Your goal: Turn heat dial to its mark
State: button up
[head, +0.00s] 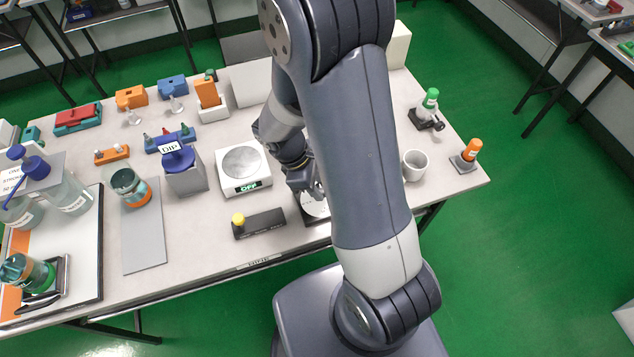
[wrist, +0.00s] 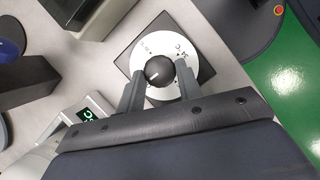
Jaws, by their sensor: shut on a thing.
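The heat dial (wrist: 159,69) is a round black knob with a short white pointer line, set in a white disc (wrist: 150,45) on a dark square base. The pointer line faces the left side of the wrist view. A printed mark that looks like "35 C" (wrist: 181,50) is at the disc's upper right; a smaller mark sits at its upper left. My gripper (wrist: 160,76) has one finger on each side of the knob and is shut on it. In the head view the disc (head: 317,209) shows partly under my gripper (head: 307,188); my arm hides the rest.
A scale with a green "OFF" display (head: 243,170) stands left of the dial. A black block with a yellow knob (head: 258,223) lies close to the dial's left. A white mug (head: 415,165) is to the right, beyond my arm. The table's front edge is near.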

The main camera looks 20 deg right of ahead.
jog(key=m, duration=0.2)
jog(key=m+g+y, duration=0.1)
jog(key=m, duration=0.2)
jog(key=shift+w+d+g, duration=0.15)
jog(key=shift+w+g, duration=0.05)
jog(key=shift+g, duration=0.1)
jog(key=m+y, duration=0.1)
jog(key=m, duration=0.2)
jog(key=shift+d+m+g, duration=0.1)
jog(key=shift+m+g, duration=0.2)
jog(key=m+y, duration=0.1)
jog(key=m, duration=0.1)
jog(key=m+y, duration=0.1)
jog(key=m, duration=0.1)
jog(key=shift+w+d, duration=0.1)
jog(key=shift+d, duration=0.1)
jog(key=shift+d+m+y+b, duration=0.15)
jog(key=shift+m+y+b, duration=0.45)
jog(key=shift+m, duration=1.7)
jog(key=shift+y, duration=0.3)
jog(key=o, duration=1)
jog(key=shift+c, duration=0.2)
